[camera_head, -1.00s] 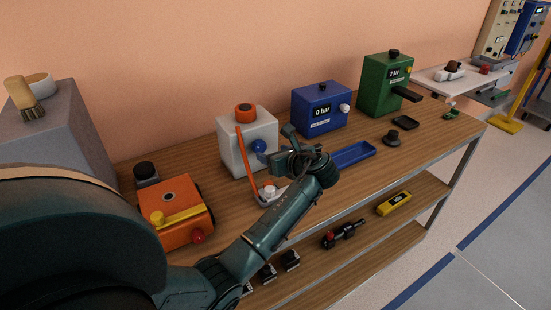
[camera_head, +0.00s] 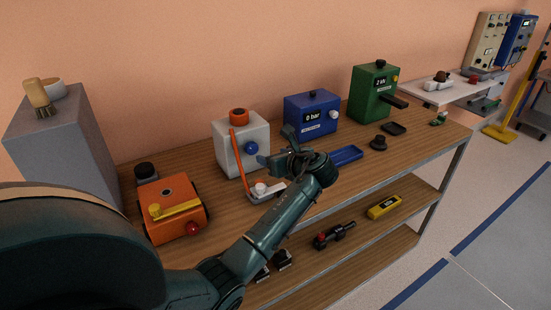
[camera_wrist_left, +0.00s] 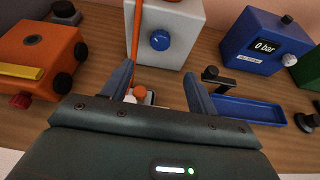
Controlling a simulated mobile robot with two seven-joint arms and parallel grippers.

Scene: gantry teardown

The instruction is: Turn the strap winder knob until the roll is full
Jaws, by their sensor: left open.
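The strap winder (camera_head: 230,157) is a white box on the bench with an orange roll (camera_head: 239,116) on top. An orange strap (camera_head: 238,160) runs down its front to a small grey piece with a white knob-like top. The blue round knob (camera_head: 250,148) is on the winder's front face. My left gripper (camera_head: 277,146) is open and empty, in front and to the right of the knob. In the left wrist view the knob (camera_wrist_left: 160,40) lies beyond the two spread fingers (camera_wrist_left: 158,84), not touched. My right gripper is not in view.
An orange box (camera_head: 172,215) with a yellow lever stands left of the winder. A blue "0 bar" box (camera_head: 311,112), a blue tray (camera_head: 347,155) and a green box (camera_head: 373,92) stand to the right. A lower shelf holds a yellow tool (camera_head: 384,207).

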